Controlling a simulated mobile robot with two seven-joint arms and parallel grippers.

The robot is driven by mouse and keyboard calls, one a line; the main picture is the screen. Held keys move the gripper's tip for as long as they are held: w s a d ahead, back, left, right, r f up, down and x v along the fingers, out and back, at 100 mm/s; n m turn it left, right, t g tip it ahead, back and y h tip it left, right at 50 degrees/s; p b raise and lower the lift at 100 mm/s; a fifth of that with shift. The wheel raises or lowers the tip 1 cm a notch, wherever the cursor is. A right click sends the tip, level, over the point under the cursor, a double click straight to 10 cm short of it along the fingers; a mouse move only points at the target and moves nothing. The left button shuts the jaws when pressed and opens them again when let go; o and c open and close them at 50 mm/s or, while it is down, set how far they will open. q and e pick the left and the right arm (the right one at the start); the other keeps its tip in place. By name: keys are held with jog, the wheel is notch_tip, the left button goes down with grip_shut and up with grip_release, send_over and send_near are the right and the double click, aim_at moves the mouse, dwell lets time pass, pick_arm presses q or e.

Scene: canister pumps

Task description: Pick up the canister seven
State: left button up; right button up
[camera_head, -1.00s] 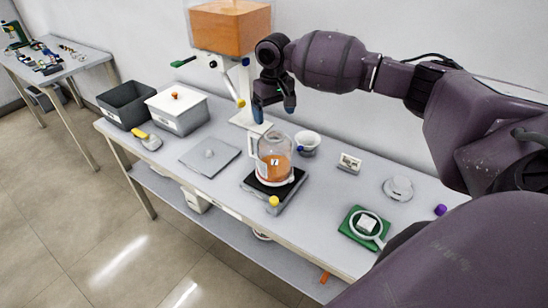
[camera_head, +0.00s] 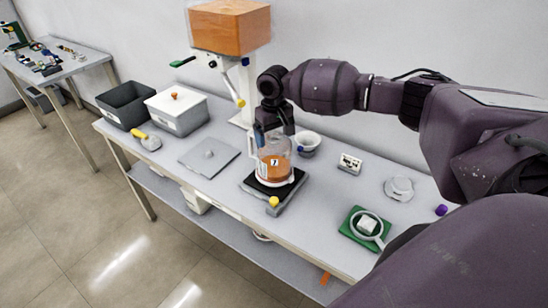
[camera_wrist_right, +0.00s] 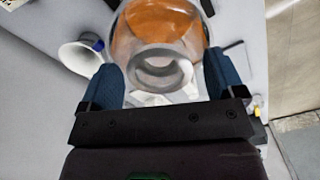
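Canister seven (camera_head: 274,167) is a clear jar with orange contents and a "7" label. It stands upright on a black-topped scale-like plate (camera_head: 262,195) on the table. My right gripper (camera_head: 274,131) points down at the top of the canister, its blue fingers on either side of the neck. In the right wrist view, the canister (camera_wrist_right: 160,25) has its round mouth between the two blue fingers of the gripper (camera_wrist_right: 163,82). The fingers are apart, with gaps visible beside the neck. My left gripper is not in view.
A white funnel-like cup (camera_head: 307,140) stands close right of the canister. A dispenser with an orange hopper (camera_head: 230,28) stands behind. A grey plate (camera_head: 198,162) and a white-lidded bin (camera_head: 177,104) are left. A green pad (camera_head: 352,236) with a magnifier lies right.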

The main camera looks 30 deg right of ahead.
jog(key=c, duration=0.7)
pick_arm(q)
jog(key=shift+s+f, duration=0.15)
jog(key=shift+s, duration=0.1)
pick_arm(e)
jog(key=c, duration=0.6)
jog(key=shift+o, duration=0.2)
jog(key=shift+r, duration=0.1)
